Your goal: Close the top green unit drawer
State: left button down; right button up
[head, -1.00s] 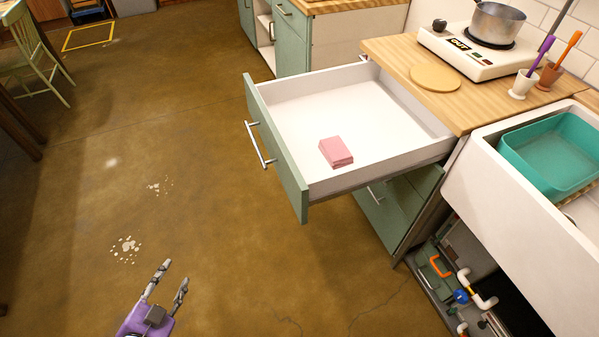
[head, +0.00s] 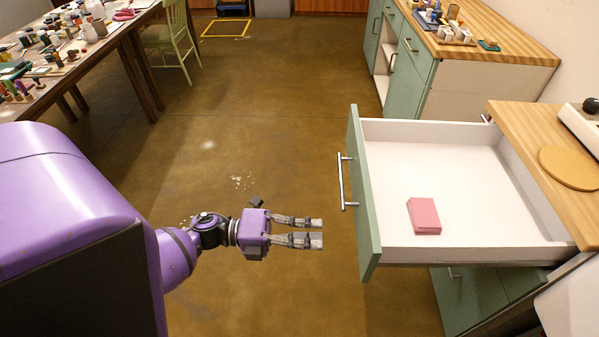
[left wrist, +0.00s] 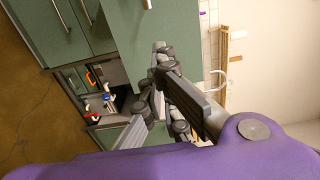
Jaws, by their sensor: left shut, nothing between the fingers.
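The top green unit drawer (head: 455,190) is pulled far out of its cabinet, on the right of the head view. Its green front (head: 364,200) faces left and carries a silver bar handle (head: 342,180). A pink block (head: 423,216) lies inside it. My left gripper (head: 322,232) is shut and empty, left of the drawer front with a gap between them, its fingers pointing at the front's lower near part. In the left wrist view its dark fingers (left wrist: 155,85) show before green cabinet fronts (left wrist: 150,45). My right gripper is out of view.
A wooden counter (head: 530,135) with a round board (head: 570,168) is above the drawer unit. A second green cabinet (head: 408,80) stands behind. A cluttered table (head: 110,45) and green chair (head: 172,45) are at the far left.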

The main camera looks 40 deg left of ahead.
aim_at(362, 236)
pick_arm(q)
jog(key=p+x, duration=0.1)
jog(key=x, duration=0.6)
jog(key=shift+w+d+r, duration=0.15)
jog(key=shift+w+d, duration=0.05)
jog(key=shift+d, duration=0.05)
jog(key=shift+w+d+p, duration=0.25)
jog(key=shift+d+p, duration=0.1)
jog(key=shift+d, duration=0.05)
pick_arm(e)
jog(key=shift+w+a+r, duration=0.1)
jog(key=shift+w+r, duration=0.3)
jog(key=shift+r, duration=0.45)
